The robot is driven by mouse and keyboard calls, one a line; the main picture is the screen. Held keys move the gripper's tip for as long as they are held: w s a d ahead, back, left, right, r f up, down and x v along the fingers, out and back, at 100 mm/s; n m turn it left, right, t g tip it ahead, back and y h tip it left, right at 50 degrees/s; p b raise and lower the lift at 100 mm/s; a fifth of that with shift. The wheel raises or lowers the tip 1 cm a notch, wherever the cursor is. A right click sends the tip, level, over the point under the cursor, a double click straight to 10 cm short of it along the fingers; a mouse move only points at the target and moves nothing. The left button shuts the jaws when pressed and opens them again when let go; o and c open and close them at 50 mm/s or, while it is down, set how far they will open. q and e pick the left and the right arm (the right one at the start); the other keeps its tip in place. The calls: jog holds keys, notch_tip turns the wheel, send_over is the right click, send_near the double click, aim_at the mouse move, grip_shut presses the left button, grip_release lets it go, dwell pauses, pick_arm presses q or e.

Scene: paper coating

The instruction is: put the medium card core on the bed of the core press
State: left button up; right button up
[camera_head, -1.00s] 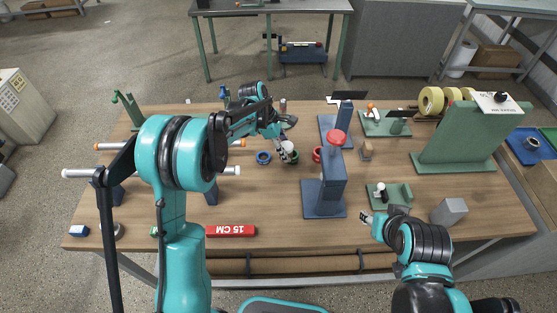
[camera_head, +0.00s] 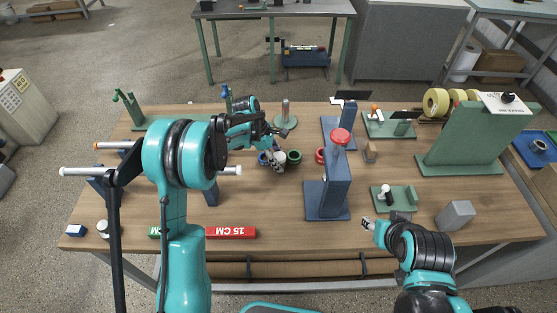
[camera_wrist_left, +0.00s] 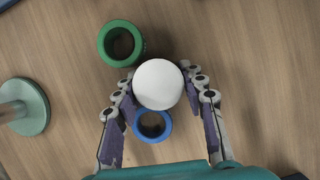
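My left gripper (camera_wrist_left: 160,98) has its two fingers closed against opposite sides of a round white-topped piece (camera_wrist_left: 158,84). In the head view this pale piece (camera_head: 279,161) is in front of the left gripper (camera_head: 275,148), between a blue ring (camera_head: 263,159) and a green ring (camera_head: 294,157). I cannot tell whether it is the medium card core. A blue upright press (camera_head: 332,177) with a red knob (camera_head: 341,136) stands to its right and may be the core press. My right gripper (camera_head: 369,223) is at the table's front right; its opening is unclear.
A red ring (camera_head: 320,156) is just left of the blue press. A small green stand (camera_head: 396,199) and a grey block (camera_head: 456,214) are at the front right. A red 15 CM bar (camera_head: 231,232) lies along the front edge. Blue supports with rods are at the left.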

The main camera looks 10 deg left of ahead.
pick_arm(q)
jog(key=shift+o, duration=1.4)
